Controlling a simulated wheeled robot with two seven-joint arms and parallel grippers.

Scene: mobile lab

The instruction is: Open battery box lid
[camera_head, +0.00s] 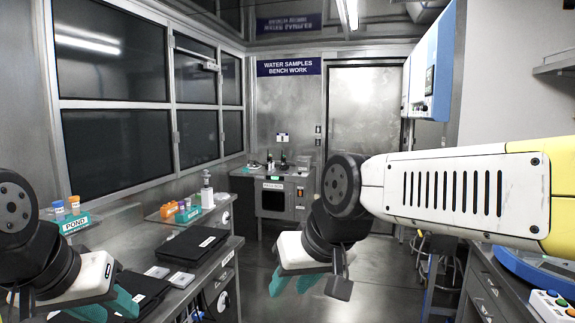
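I cannot tell for sure which thing is the battery box. A flat black case (193,243) with a small pale label lies shut on the left bench. Another black case or panel (150,284) lies nearer on that bench, partly hidden by my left gripper. My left gripper (106,307) is at the lower left, over the near end of the bench, with its teal fingers apart and nothing seen between them. My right gripper (294,283) hangs over the aisle right of the bench, its teal fingers apart and empty. It is well away from both cases.
Small pale boxes (179,279) lie between the black cases. A teal POND rack (75,223) with capped bottles, orange and purple items (180,211) and a white pump bottle (207,193) stand behind. A right-hand bench (482,281) borders the open aisle floor.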

